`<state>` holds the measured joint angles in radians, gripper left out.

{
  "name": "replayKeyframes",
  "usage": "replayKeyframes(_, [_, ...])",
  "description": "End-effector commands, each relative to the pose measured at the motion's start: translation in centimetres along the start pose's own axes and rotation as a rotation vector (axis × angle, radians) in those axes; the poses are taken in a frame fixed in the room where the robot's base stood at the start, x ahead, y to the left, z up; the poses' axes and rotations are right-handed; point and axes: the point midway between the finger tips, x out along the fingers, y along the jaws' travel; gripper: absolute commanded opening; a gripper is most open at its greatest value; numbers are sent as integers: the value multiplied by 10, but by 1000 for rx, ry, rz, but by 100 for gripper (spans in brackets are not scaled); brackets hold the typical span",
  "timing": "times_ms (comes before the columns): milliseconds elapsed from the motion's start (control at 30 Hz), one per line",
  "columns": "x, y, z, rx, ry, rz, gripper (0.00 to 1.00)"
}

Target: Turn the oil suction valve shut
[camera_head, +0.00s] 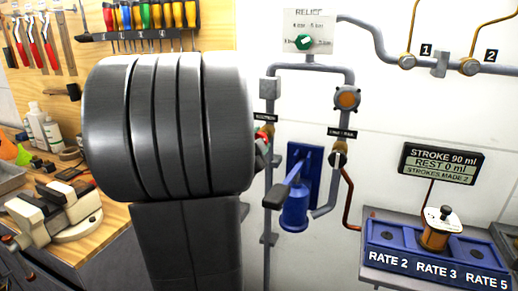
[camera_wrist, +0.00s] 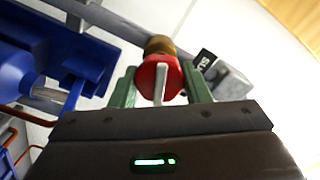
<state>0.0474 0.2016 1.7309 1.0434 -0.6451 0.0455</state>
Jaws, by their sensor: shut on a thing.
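The suction valve shows in the wrist view as a red round handle (camera_wrist: 172,77) with a pale bar across it, on a brass body (camera_wrist: 159,45). A dark label starting "SU" (camera_wrist: 205,60) is beside it. My gripper (camera_wrist: 160,85) has its green fingers on both sides of the handle and is shut on it. In the head view, a bit of the red handle (camera_head: 267,131) shows below the suction label (camera_head: 264,117). My arm hides most of the gripper and valve there.
Just right of the valve is a blue pump (camera_head: 295,208) with a dark lever (camera_head: 285,186). A second labelled valve (camera_head: 339,158) sits further right. A display (camera_head: 441,164) reads stroke 90 ml, rest 0 ml, strokes made 2. An orange spool (camera_head: 437,236) stands in the blue rate tray (camera_head: 410,262).

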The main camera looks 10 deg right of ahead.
Motion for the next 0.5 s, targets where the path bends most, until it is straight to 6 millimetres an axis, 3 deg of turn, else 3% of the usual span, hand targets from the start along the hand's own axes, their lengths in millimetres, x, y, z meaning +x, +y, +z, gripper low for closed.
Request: replayKeyframes(500, [0, 2, 1, 340, 0, 1, 20])
